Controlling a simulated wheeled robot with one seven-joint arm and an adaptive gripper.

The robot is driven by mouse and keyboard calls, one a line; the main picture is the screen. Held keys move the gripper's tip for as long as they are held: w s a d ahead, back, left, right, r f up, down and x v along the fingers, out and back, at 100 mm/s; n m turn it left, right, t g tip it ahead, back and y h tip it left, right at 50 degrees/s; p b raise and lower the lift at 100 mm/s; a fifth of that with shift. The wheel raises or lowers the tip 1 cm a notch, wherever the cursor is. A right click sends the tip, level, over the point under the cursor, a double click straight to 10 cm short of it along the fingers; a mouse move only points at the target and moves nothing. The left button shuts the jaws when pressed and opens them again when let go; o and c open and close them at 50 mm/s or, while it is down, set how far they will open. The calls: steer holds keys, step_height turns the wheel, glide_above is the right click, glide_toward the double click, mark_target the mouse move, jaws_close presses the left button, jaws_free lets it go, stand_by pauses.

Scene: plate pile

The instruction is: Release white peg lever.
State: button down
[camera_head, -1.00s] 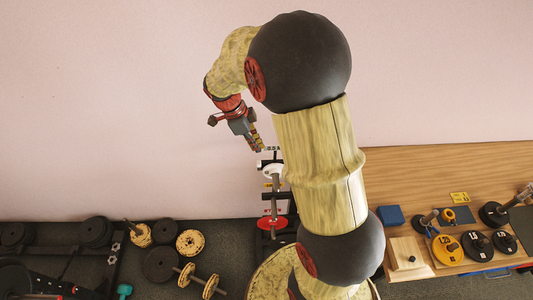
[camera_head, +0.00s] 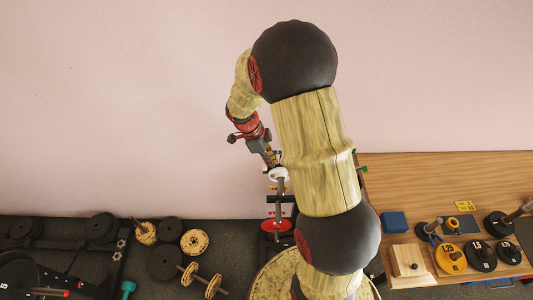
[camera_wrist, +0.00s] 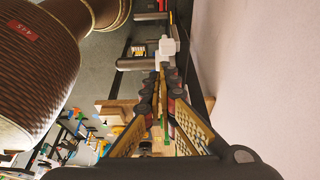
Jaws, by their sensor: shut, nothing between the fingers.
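The white peg lever (camera_head: 278,174) is on the dark upright rack near the wall, just left of my arm in the head view. It also shows in the wrist view as a small white block (camera_wrist: 168,46) just beyond my fingertips. My gripper (camera_head: 273,161) points down at the lever from above and to the left. In the wrist view its fingers (camera_wrist: 161,76) are closed together with nothing between them. I cannot tell whether the tips touch the lever. A red disc (camera_head: 275,225) sits lower on the rack.
A wooden table (camera_head: 440,175) stands at the right, with a blue block (camera_head: 393,222), a light wooden block (camera_head: 408,260) and several weight plates on it. More plates and a yellow dumbbell (camera_head: 202,281) lie on the dark floor at the left. The pink wall is close behind.

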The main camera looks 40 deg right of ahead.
steer(key=shift+x, duration=1.35)
